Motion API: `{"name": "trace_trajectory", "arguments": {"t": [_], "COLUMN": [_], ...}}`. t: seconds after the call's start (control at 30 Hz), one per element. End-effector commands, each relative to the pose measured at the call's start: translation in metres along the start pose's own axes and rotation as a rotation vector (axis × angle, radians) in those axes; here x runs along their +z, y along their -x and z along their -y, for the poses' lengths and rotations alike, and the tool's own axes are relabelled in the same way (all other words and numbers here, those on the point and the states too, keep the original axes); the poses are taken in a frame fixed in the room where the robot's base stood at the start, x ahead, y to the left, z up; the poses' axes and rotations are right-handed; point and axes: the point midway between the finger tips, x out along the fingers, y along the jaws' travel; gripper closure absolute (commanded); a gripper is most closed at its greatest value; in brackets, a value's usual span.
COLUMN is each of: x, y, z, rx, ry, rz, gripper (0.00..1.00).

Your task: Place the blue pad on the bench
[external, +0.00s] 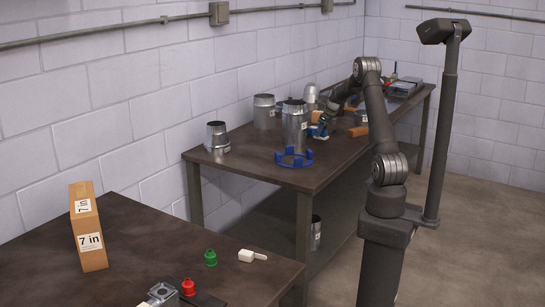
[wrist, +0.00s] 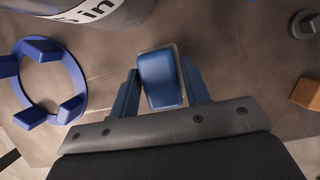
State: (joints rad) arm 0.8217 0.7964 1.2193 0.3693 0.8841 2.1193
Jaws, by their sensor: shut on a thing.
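In the wrist view, the blue pad (wrist: 162,82) sits between the two blue fingers of my gripper (wrist: 160,68), which is shut on it. In the external view my gripper (external: 319,130) is low over the far bench (external: 240,172), just right of a tall metal duct (external: 294,128). The pad cannot be told apart from the blue fingers there. The brown bench surface (wrist: 110,55) lies below the pad in the wrist view. I cannot tell whether the pad touches it.
A blue ring with upright tabs (external: 294,163) lies in front of the duct; it also shows in the wrist view (wrist: 82,75). An orange block (wrist: 307,94) is at right. Other ducts (external: 217,137) stand leftward. A nearer table holds a box (external: 88,228).

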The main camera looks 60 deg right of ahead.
Motion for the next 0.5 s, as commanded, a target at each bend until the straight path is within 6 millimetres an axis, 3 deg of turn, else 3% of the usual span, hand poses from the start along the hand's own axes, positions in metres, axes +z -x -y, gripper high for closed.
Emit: {"name": "trace_trajectory", "arguments": {"t": [0.3, 0.5], "x": [-0.015, -0.015], "y": [-0.036, -0.036], "z": [0.0, 0.0], "rx": [0.002, 0.0], "ry": [-0.001, 0.0], "rz": [-0.001, 0.0], "gripper": [0.8, 0.8]}}
